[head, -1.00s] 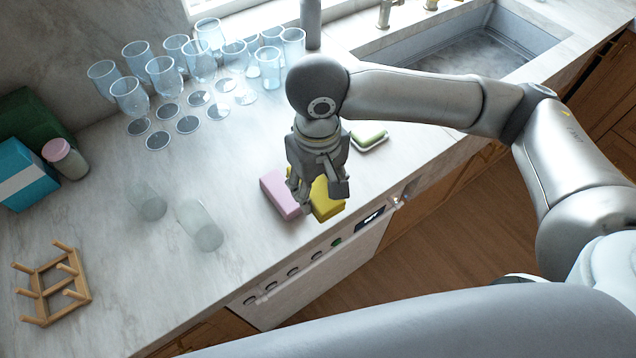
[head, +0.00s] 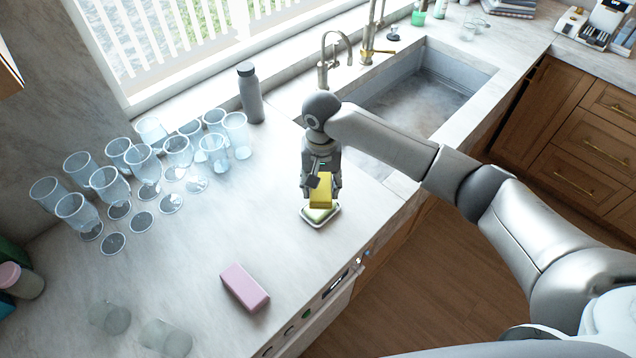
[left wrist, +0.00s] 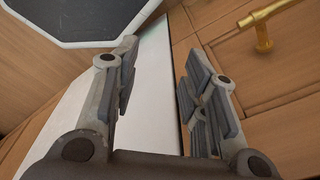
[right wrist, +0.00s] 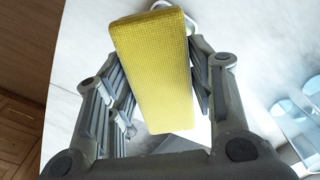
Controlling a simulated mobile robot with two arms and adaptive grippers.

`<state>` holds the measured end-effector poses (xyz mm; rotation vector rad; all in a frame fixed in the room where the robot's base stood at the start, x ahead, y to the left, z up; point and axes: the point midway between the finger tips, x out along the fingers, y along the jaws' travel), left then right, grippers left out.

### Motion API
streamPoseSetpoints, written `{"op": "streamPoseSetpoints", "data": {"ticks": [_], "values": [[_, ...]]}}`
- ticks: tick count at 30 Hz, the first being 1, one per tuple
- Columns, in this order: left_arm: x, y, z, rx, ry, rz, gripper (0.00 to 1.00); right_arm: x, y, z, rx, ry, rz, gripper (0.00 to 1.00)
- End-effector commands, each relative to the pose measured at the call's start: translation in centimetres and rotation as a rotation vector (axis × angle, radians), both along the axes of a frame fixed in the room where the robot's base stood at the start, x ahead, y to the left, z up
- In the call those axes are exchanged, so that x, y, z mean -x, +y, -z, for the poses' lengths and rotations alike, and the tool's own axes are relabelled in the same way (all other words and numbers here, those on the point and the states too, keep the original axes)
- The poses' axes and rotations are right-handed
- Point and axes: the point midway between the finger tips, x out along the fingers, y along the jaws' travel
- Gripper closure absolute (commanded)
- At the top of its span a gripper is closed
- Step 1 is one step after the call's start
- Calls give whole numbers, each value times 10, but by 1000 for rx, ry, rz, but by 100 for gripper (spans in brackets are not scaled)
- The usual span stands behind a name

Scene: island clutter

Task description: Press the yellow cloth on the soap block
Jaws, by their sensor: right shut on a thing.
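My right gripper (head: 321,184) is shut on the yellow cloth (head: 321,192), a thick sponge-like block. In the right wrist view the cloth (right wrist: 155,70) sits between the two fingers (right wrist: 160,95). The pale green soap block (head: 318,214) lies in a small white dish (head: 331,220) on the counter. The cloth is right above the soap and hides part of it; I cannot tell whether they touch. My left gripper shows only in the left wrist view (left wrist: 155,95); its fingers are apart with nothing between them.
A pink block (head: 244,287) lies nearer on the counter. Several clear glasses (head: 140,165) stand to the left, and a grey bottle (head: 250,93) behind. The sink (head: 425,90) is to the right. The counter between the glasses and the dish is clear.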

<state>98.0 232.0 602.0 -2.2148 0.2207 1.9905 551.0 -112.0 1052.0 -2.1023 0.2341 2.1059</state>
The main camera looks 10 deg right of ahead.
Motion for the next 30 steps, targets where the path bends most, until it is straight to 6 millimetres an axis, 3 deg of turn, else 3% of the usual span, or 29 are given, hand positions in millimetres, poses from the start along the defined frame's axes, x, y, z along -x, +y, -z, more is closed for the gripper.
{"op": "streamPoseSetpoints", "data": {"ticks": [3, 8, 21, 30], "values": [[15, 1, 8, -2, 23, 0, 60, 0, 0, 6, -1, -1, 1, 70], [23, 2, 22, -4, 35, 0, 60, 0, -1, 17, 1, -1, 1, 70], [4, 1, 72, -1, 6, 1, 60, 0, -1, 55, 1, -2, 0, 70], [6, 2, 82, -2, 8, 1, 60, 0, 0, 60, 0, -1, 0, 70]]}}
